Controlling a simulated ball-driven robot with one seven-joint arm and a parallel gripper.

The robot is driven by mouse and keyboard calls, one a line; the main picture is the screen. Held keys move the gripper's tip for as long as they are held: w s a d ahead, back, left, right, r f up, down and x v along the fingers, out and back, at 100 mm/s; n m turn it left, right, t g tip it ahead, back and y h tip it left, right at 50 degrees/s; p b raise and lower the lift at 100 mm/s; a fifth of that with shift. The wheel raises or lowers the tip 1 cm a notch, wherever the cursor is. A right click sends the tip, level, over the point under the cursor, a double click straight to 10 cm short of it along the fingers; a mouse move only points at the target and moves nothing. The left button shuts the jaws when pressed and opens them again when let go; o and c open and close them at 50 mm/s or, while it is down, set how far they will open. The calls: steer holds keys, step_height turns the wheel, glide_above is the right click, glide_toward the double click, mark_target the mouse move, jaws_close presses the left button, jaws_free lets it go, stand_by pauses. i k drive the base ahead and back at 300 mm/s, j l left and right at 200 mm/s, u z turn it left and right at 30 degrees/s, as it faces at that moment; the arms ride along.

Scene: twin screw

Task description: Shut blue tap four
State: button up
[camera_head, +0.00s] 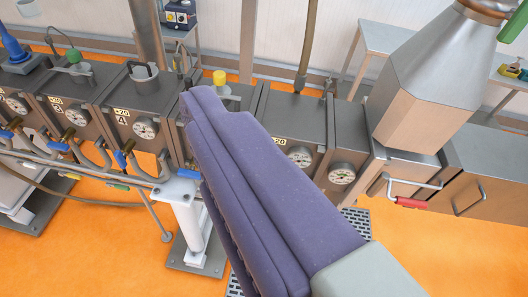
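A dark grey machine block marked 4 (122,118) stands at the left of centre, with a round gauge on its front. A blue tap handle (121,160) is at its lower front, by the pipe, and looks steeply tilted. Another blue handle (59,147) lies flatter below the block to the left. Which handle belongs to block four is not certain.
Another blue handle (7,135) sits at the far left. A white post (190,220) on a grey base plate stands before the pipe. A metal hopper (425,100) and a red-handled latch (412,203) are at the right. The orange floor (90,250) is open at front left.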

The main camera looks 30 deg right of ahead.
mark_target(120, 156)
steer(key=i+l+u, duration=0.15)
steer(key=i+l, duration=0.15)
steer(key=i+l+u, duration=0.15)
steer(key=l, duration=0.25)
steer(key=i+l+u, duration=0.15)
steer(key=i+l, duration=0.2)
steer(key=i+l+u, duration=0.15)
steer(key=l, duration=0.35)
steer(key=i, duration=0.05)
